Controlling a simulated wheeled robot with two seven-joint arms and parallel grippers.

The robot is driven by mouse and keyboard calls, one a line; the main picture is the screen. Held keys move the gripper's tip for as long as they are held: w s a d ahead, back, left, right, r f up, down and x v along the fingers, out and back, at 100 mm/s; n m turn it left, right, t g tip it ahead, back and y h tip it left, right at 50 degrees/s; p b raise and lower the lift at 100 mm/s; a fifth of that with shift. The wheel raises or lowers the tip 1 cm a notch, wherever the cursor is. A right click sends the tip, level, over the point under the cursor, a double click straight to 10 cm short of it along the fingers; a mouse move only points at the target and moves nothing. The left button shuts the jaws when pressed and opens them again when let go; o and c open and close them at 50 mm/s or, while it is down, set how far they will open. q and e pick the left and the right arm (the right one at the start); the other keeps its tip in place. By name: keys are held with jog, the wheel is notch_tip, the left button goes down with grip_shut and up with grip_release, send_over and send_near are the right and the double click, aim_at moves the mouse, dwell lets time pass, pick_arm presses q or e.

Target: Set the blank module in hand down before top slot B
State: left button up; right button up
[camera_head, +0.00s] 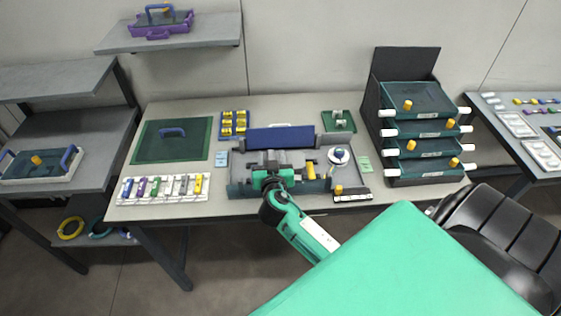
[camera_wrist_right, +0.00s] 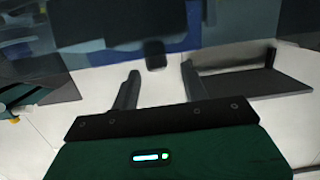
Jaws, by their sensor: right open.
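My right gripper (camera_head: 272,168) is over the grey work tray (camera_head: 238,190) in the middle of the bench, and it hides part of that tray. In the right wrist view its two fingers (camera_wrist_right: 160,70) stand apart with clear space between them. A small dark block (camera_wrist_right: 155,61) shows just past the fingertips, not between them; I cannot tell if it is the blank module. I cannot pick out top slot B. My left gripper is not in view.
A rack (camera_head: 163,189) of coloured modules lies at the bench's front left. A green mat (camera_head: 150,150) and a blue tray (camera_head: 241,132) of yellow pieces are behind. Stacked green drawers (camera_head: 420,147) stand at right. A yellow piece (camera_head: 310,170) lies beside the gripper.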

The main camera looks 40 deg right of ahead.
aim_at(271, 151)
jog(key=shift+w+d+r, duration=0.1)
jog(key=shift+w+d, duration=0.15)
jog(key=shift+w, duration=0.2)
jog(key=p+x, duration=0.2)
jog(key=x, duration=0.1)
jog(key=shift+w, duration=0.1)
jog(key=shift+w+d+f, duration=0.25)
jog(key=shift+w+f, duration=0.05)
jog(key=shift+w, duration=0.05)
grip_shut()
